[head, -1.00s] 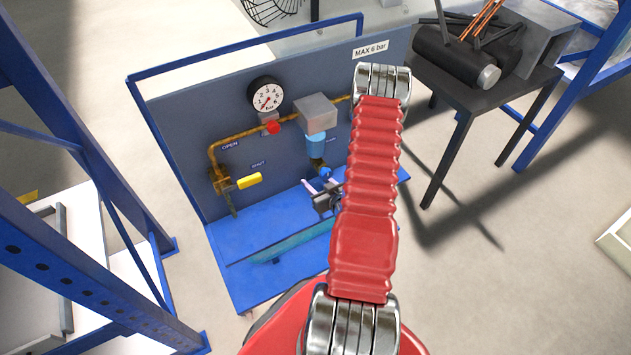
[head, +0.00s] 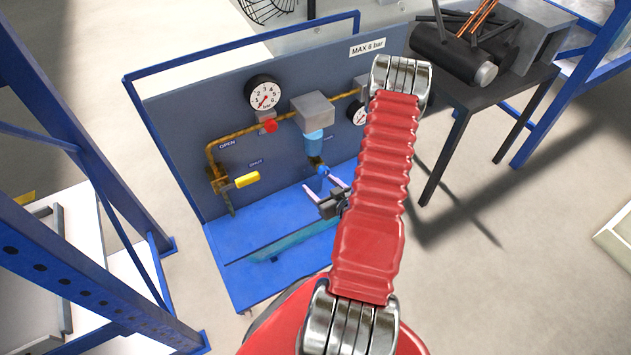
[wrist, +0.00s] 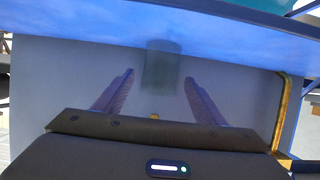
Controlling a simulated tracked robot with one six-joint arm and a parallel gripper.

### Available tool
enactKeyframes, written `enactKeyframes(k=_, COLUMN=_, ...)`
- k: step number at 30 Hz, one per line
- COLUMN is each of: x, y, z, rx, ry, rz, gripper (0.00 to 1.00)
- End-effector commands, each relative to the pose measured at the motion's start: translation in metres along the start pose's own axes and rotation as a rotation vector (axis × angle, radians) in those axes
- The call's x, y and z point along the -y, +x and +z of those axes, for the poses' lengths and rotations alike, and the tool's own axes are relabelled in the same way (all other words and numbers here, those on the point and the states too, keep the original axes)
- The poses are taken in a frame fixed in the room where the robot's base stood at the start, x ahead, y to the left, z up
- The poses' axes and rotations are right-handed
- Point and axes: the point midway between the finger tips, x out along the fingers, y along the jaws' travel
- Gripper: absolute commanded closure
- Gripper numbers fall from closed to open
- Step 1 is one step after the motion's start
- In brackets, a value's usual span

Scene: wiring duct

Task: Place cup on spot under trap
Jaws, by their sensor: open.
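My gripper (head: 318,183) is open over the blue shelf of the panel, below the trap. In the wrist view a translucent grey cylinder (wrist: 162,67), which looks like the cup, shows between and beyond my two spread fingers. It meets the blue surface at the top of that picture. I cannot tell whether the fingers touch it. I cannot make out the cup in the head view. The spot is not visible.
The grey panel (head: 180,130) carries a brass pipe, gauges (head: 264,93) and a yellow-handled valve (head: 247,180). The blue shelf (head: 235,245) is clear at left. A blue rack stands left and a dark table (head: 480,95) at right.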

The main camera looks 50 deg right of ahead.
Motion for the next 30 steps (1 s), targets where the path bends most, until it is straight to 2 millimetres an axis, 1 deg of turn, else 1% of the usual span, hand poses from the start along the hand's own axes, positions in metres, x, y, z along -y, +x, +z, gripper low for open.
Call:
enactKeyframes(k=1, x=-0.001, y=-0.009, z=-0.001, rx=0.000, ry=0.002, rz=0.003, gripper=0.35)
enactKeyframes(k=3, x=-0.001, y=-0.020, z=0.000, rx=0.000, ry=0.003, rz=0.003, gripper=0.35)
enactKeyframes(k=9, x=-0.001, y=-0.048, z=0.000, rx=0.000, ry=0.002, rz=0.003, gripper=0.35)
enactKeyframes(k=15, x=0.000, y=-0.066, z=0.000, rx=0.000, ry=0.002, rz=0.001, gripper=0.35)
enactKeyframes(k=19, x=0.000, y=-0.069, z=0.000, rx=-0.001, ry=0.000, rz=0.000, gripper=0.35)
enactKeyframes(k=30, x=0.001, y=-0.069, z=0.000, rx=-0.001, ry=-0.001, rz=-0.001, gripper=0.35)
